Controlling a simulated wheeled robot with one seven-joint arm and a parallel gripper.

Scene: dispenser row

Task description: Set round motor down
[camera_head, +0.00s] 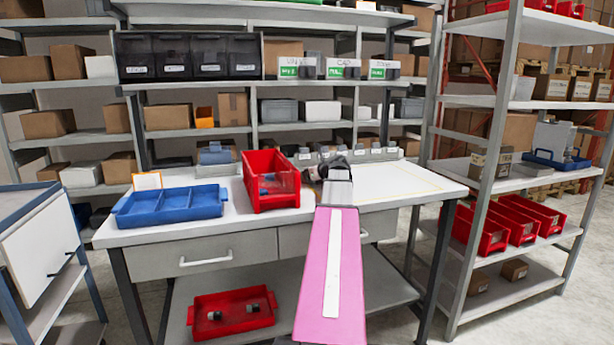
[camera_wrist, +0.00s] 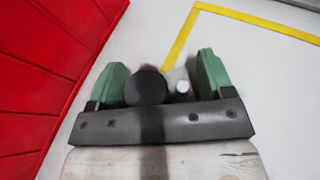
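My gripper (camera_wrist: 163,80) has green fingers set wide apart. Between them is the round motor (camera_wrist: 147,87), a dark round body with a pale silver piece beside it. The motor fills most of the gap, and its dark side meets the left finger. In the head view my gripper (camera_head: 333,163) is over the white worktable (camera_head: 395,178), just right of the red bin (camera_head: 272,195). The motor is mostly hidden there by my arm. The wrist view shows the white tabletop with a yellow line ahead of the fingers. Any gap under the motor cannot be judged.
The red bin's wall (camera_wrist: 40,70) rises close on the left in the wrist view. A blue divided tray (camera_head: 170,207) is farther left on the table. Small grey bins (camera_head: 375,154) line the table's back. The tabletop to the right is clear.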

